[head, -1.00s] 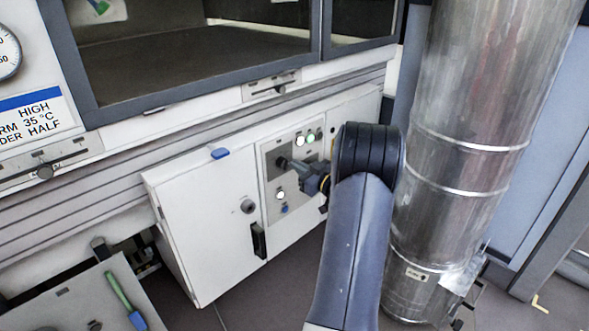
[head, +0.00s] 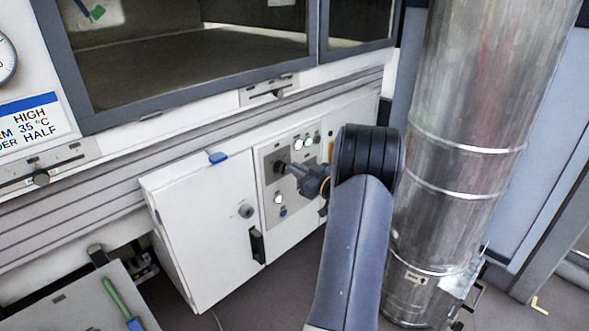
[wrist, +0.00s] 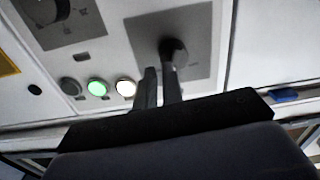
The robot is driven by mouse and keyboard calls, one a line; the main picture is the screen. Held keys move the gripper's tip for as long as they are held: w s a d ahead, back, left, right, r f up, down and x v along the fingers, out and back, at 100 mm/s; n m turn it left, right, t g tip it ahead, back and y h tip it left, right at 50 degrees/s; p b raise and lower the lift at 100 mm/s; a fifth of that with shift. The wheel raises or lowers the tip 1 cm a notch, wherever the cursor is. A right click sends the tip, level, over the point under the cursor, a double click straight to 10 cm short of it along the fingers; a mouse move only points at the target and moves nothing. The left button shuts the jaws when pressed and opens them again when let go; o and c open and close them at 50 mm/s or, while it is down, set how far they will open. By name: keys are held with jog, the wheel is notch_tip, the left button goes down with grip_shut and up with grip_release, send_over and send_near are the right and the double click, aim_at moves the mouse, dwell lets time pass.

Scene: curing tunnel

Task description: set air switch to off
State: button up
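A dark knob, which seems to be the air switch (wrist: 174,50), sits on a grey square plate in the wrist view. In the head view the dark knob (head: 280,167) is on the grey control panel, just left of my gripper (head: 299,171). My gripper's two fingers (wrist: 160,82) show in the wrist view with a narrow empty gap between them. The right finger's tip overlaps the knob's lower edge; whether it touches cannot be told. The knob's setting and any labels are too blurred to read.
A white lamp (wrist: 125,88), a green lamp (wrist: 97,87) and a dark button (wrist: 70,86) are close by on the panel. Another dark knob (wrist: 42,10) is at upper left. A metal duct (head: 455,160) stands right of my arm. A white cabinet door (head: 205,225) is left of the panel.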

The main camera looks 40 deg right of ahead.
jog(key=o, duration=0.5)
jog(key=shift+w+a+n+y, duration=0.3)
jog(key=shift+w+a+y, duration=0.15)
jog(key=shift+w, duration=0.2)
jog(key=shift+s+a, duration=0.1)
jog(key=shift+a, duration=0.05)
jog(key=shift+c, duration=0.5)
jog(key=shift+d+f+h, duration=0.25)
jog(key=shift+d+f, duration=0.2)
jog(key=shift+d, duration=0.2)
jog(key=shift+c, duration=0.2)
jog(key=o, duration=0.4)
jog(key=shift+s+d, duration=0.15)
jog(key=shift+d, duration=0.05)
jog(key=shift+o, duration=0.2)
jog(key=s+d+p, duration=0.1)
jog(key=s, duration=1)
jog(key=shift+s+d+p, duration=0.25)
jog(key=shift+s+p, duration=0.1)
jog(key=shift+p, duration=0.05)
jog(key=shift+r, duration=0.1)
